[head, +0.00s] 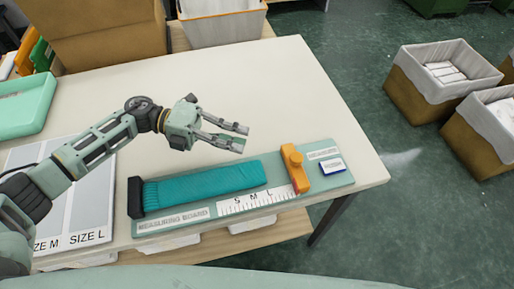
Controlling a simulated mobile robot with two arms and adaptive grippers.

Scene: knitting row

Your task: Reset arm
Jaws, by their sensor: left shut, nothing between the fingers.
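My left gripper (243,138) is over the table, above and behind the measuring board (268,215). It is shut with nothing in it, its fingers pointing right. A teal knitted piece (205,187) lies flat on the board, its left end against a black end block (136,197). The gripper is apart from the knit. An orange slider (295,168) stands on the board to the right of the knit, beside the S M L scale (255,201). My right gripper is not in view.
A grey sorting mat (92,215) with SIZE M and SIZE L labels lies at left under my arm. A mint tray (25,108) sits behind it. A cardboard box (95,35) and a lined bin (222,25) stand at the back. The table's (270,80) back right is clear.

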